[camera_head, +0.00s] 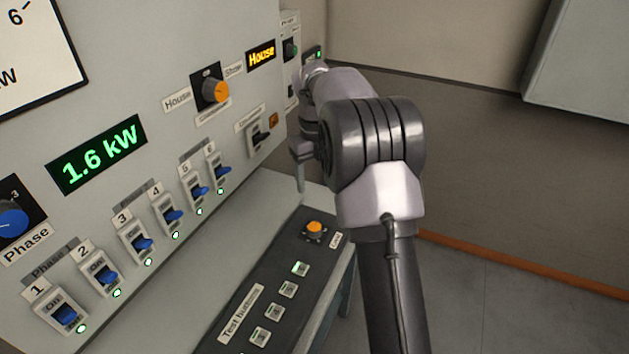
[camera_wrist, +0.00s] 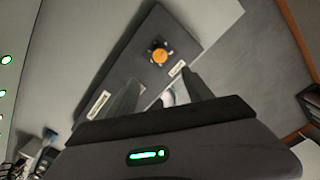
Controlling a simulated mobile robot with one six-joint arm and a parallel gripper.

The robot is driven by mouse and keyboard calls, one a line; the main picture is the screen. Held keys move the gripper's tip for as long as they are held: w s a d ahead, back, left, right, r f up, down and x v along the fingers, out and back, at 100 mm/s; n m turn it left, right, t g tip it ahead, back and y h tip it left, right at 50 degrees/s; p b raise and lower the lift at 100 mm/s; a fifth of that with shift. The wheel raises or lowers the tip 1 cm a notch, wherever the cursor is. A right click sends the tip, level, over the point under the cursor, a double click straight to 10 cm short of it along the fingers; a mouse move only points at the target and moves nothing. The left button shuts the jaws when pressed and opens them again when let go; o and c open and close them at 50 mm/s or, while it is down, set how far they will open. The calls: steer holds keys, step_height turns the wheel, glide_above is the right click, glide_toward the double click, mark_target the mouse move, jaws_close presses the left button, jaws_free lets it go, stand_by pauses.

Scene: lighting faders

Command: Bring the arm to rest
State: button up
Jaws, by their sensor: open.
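My gripper (camera_head: 299,178) hangs in front of the right part of the grey control panel (camera_head: 165,60), above the desk ledge. In the wrist view my gripper (camera_wrist: 160,85) shows its two dark fingers spread apart, with nothing held between them. My arm reaches up from the bottom of the head view and bends at a thick dark joint, which hides part of the panel's right edge. The ledge carries a dark button box (camera_head: 270,300) with an orange knob (camera_head: 314,227); the knob also shows beyond the fingers in the wrist view (camera_wrist: 160,56).
Numbered blue switches (camera_head: 143,244) stick out along the panel, with lit green lamps beside them. Above are an orange selector (camera_head: 215,90), a "House" display (camera_head: 261,54) and a "1.6 kW" display (camera_head: 97,154). Open floor (camera_head: 500,280) lies to the right.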

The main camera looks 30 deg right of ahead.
steer(key=s+a+r+n+t, duration=0.2)
steer(key=s+a+r+n, duration=0.45)
steer(key=s+n, duration=0.25)
steer(key=s+a+r+n+t, duration=0.2)
steer(key=s+a+r+n, duration=0.4)
steer(key=s+a+n, duration=0.3)
steer(key=s+a+f+n+t+y, duration=0.1)
steer(key=s+a+f+n, duration=0.1)
steer(key=s+n, duration=0.4)
steer(key=s+a+f+n+y+b, duration=0.1)
steer(key=s+a+f+n, duration=0.1)
steer(key=s+n, duration=0.5)
steer(key=shift+a+f+t, duration=0.25)
steer(key=shift+f+t, duration=0.15)
steer(key=shift+s, duration=0.15)
